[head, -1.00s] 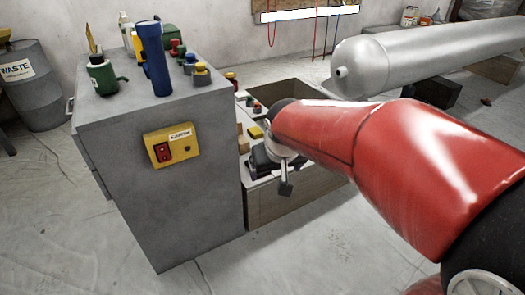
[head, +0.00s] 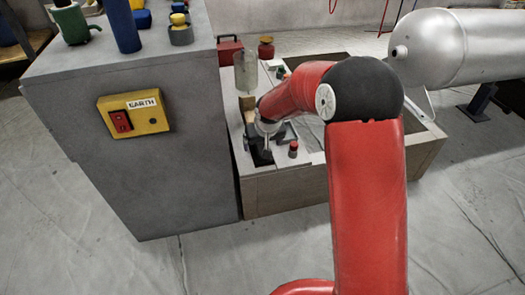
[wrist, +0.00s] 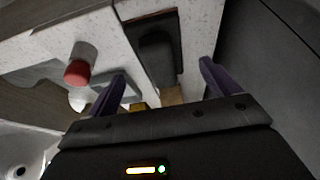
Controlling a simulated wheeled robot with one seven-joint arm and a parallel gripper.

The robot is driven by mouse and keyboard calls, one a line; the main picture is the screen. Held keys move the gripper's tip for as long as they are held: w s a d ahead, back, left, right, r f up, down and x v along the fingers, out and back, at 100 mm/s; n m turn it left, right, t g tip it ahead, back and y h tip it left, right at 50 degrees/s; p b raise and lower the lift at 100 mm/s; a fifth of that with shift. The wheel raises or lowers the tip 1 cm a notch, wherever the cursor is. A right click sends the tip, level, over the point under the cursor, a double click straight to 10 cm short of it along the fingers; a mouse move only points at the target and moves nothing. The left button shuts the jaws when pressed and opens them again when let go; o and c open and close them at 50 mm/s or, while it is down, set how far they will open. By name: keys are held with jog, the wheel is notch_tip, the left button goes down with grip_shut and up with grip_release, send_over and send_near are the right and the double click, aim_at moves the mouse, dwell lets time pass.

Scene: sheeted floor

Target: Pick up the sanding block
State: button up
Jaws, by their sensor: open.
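A dark block with a raised rounded grip (wrist: 155,48) lies on the speckled white worktop, in the upper middle of the wrist view; it may be the sanding block. In the head view its dark shape (head: 258,158) shows partly under my gripper (head: 264,140). In the wrist view my gripper (wrist: 162,72) is open, with its two purple fingers apart and nothing held between them. The dark block lies ahead of the gap between the fingertips. A tan block (wrist: 172,97) shows low between the fingers, partly hidden by my gripper.
A red-topped cylinder (head: 293,149) stands close to the right of my gripper. A tall grey cabinet (head: 150,180) walls the left side. A clear bottle (head: 245,72) and red toolbox (head: 230,50) stand behind. A large metal tank (head: 440,45) lies at back right.

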aim_at(261, 146)
jog(key=x, duration=0.4)
jog(key=shift+w+a+f+b, duration=0.15)
jog(key=shift+w+b, duration=0.1)
jog(key=shift+b, duration=0.15)
jog(key=c, duration=1.2)
notch_tip(261, 146, up, 20)
jog(key=p, duration=0.3)
jog(key=shift+p, duration=0.4)
